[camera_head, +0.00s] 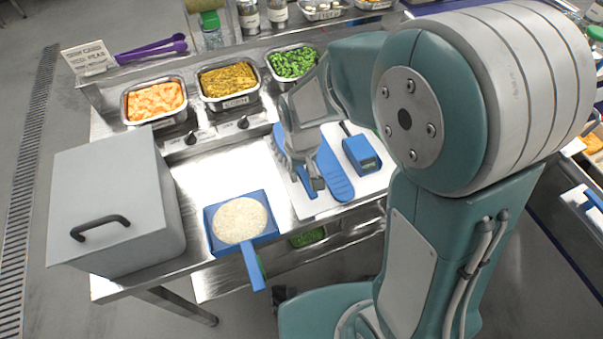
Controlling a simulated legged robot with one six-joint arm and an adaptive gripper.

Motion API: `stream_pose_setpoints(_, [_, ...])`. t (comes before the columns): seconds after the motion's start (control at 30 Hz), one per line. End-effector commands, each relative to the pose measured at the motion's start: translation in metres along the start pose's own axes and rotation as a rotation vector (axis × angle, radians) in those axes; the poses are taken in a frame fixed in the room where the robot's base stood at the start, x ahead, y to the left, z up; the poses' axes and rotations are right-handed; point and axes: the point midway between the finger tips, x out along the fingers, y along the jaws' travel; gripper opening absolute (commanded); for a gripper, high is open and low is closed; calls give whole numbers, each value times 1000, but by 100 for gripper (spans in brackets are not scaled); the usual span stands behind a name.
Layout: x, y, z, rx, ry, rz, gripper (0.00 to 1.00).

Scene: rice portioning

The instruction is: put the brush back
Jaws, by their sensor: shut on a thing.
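My gripper (308,178) points down over the white board (375,183) on the steel counter. It is shut on a blue brush, mostly hidden behind the fingers. A long blue piece with a rounded, ribbed end (338,183) shows just right of the fingers, low over or on the board. More blue shows left of the gripper. I cannot tell whether the brush touches the board.
A blue block with a dark handle (362,156) lies right on the board. A blue square pan of rice (211,242) sits at the front edge, beside a grey lidded box (120,205). Food trays (155,120) and purple utensils (150,48) stand behind.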

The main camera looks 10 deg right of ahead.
Motion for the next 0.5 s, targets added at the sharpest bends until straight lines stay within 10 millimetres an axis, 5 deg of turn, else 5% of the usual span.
stream_pose_setpoints(0.43, [15,0,0,0,1,0,0])
stream_pose_setpoints(0.47, [16,0,0,0,1,0,39])
stream_pose_setpoints(0.5, [15,0,0,0,1,0,57])
